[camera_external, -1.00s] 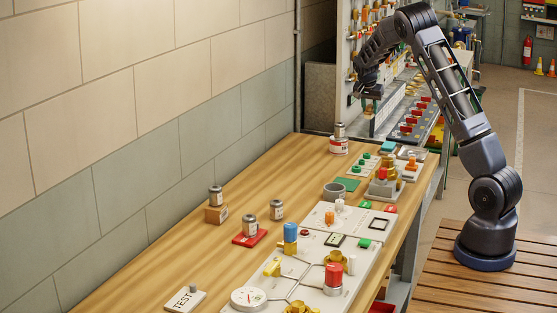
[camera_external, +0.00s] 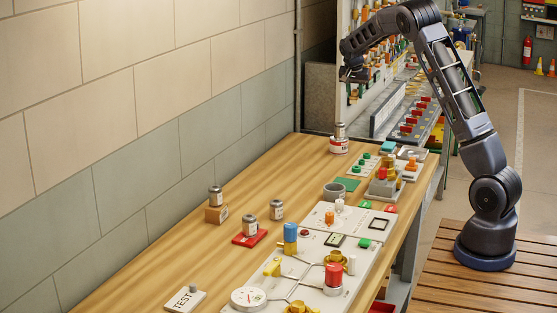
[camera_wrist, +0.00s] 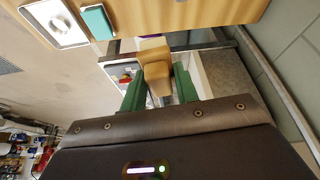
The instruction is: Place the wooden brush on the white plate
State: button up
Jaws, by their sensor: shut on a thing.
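My gripper (camera_external: 354,74) hangs beyond the far end of the bench, in front of the tool shelf. In the wrist view its two green fingers (camera_wrist: 159,88) are shut on a tan wooden piece, which looks like the wooden brush (camera_wrist: 154,62). The brush is held clear of the bench; its far end partly overlaps the bench edge in the picture. A white-rimmed square dish, probably the white plate (camera_wrist: 83,37), lies at the upper left of the wrist view. It also shows at the bench's far right end in the external view (camera_external: 414,151). I cannot make out the brush in the external view.
A teal block (camera_wrist: 98,22) lies beside the dish, also seen in the external view (camera_external: 388,147). A red-and-white can (camera_external: 339,144) stands near the bench's far end. Orange-topped and green-knobbed fixtures stand near the dish. The left wall (camera_external: 200,110) borders the bench.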

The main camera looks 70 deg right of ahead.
jog(key=w+a+n+t+y, duration=0.1)
jog(key=w+a+n, duration=0.2)
jog(key=w+a, duration=0.75)
jog(key=w+a+n+t, duration=0.1)
jog(key=w+a+n, duration=0.3)
jog(key=a, duration=1.1)
jog(key=w+a+n+t+y, duration=0.1)
jog(key=w+a+n, duration=0.1)
jog(key=w+a, duration=0.85)
jog(key=a+n+y, duration=0.1)
jog(key=a+n, duration=0.3)
jog(key=a, duration=1.6)
jog(key=r+n+y, duration=0.1)
jog(key=n+y, duration=0.4)
jog(key=n, duration=0.8)
send_over(178, 301)
jog(key=s+d, duration=0.1)
jog(key=f, duration=1.9)
jog(key=shift+s+d+f, duration=0.1)
jog(key=shift+d, duration=0.1)
jog(key=shift+f, duration=0.15)
